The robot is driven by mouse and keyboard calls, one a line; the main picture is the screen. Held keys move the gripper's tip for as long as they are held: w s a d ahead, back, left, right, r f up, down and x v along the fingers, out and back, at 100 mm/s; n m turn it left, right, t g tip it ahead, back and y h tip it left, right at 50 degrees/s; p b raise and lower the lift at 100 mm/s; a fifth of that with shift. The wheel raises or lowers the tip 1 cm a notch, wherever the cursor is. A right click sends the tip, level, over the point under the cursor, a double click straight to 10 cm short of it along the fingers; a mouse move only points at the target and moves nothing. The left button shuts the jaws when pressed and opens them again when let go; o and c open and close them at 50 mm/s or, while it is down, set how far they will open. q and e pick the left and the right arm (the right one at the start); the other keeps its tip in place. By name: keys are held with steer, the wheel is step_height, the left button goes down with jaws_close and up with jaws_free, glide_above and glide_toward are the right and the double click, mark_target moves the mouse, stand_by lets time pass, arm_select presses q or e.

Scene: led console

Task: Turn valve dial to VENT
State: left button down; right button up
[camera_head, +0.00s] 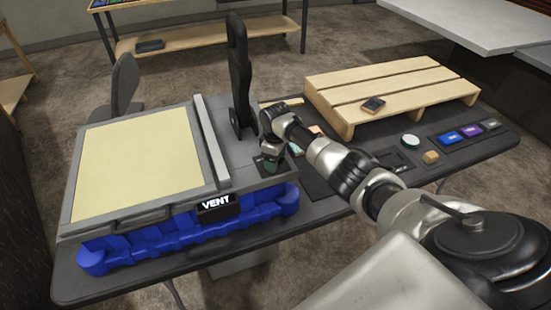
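A grey console (235,150) with a large pale yellow panel (140,160) stands on the dark table. A black label with white letters reading VENT (216,203) is on its front edge. My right arm reaches in from the right. Its gripper (271,157) points down at the console's right front corner, over a small dark green round part (270,167) that looks like the dial. The gripper hides most of this part, so its pointer and setting cannot be read. Whether the fingers grip it is unclear. My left gripper is not in view.
A blue ribbed object (190,232) lies under the console's front. A tall black lever (239,75) rises behind the gripper. A wooden pallet (390,90) with a small dark device (373,104) stands at the right back. Blue and purple blocks (471,131) lie at the table's right end.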

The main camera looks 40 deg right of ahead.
step_height(320, 180, up, 11)
steer(key=b, duration=0.2)
stand_by(0.3)
steer(key=shift+f, duration=0.15)
